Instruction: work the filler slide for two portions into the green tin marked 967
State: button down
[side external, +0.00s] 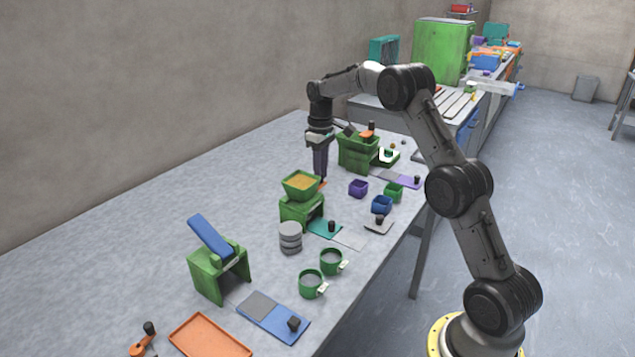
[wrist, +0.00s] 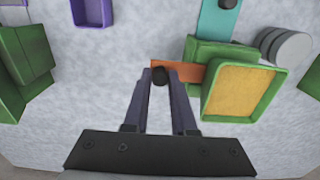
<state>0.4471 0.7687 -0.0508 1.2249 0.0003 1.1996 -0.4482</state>
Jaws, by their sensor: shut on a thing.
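The filler is a green stand (side external: 302,211) with a green hopper (side external: 300,190) of yellow-orange powder on top. It also shows in the wrist view (wrist: 241,92). An orange slide (wrist: 190,70) sticks out of its side and carries a dark knob (wrist: 159,76). My gripper (side external: 322,180) points down beside the filler, its fingers shut on this knob. Two green tins with handles and white labels, one nearer (side external: 312,285) and one farther (side external: 333,262), stand in front. The label markings are too small to read, so I cannot tell which is 967.
A teal plate with a black knob (side external: 324,227) lies before the filler, grey discs (side external: 290,237) beside it. Purple (side external: 358,188), blue (side external: 381,204) and green (side external: 394,192) boxes stand right. Another green machine (side external: 357,155) stands behind; a blue-topped green stand (side external: 220,272) is front left.

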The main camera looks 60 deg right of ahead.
jog(key=shift+d, duration=1.45)
jog(key=shift+d+r, duration=0.1)
jog(key=shift+d, duration=0.1)
jog(key=shift+a, duration=1.85)
jog(key=shift+d, duration=1.65)
jog(key=shift+a, duration=1.65)
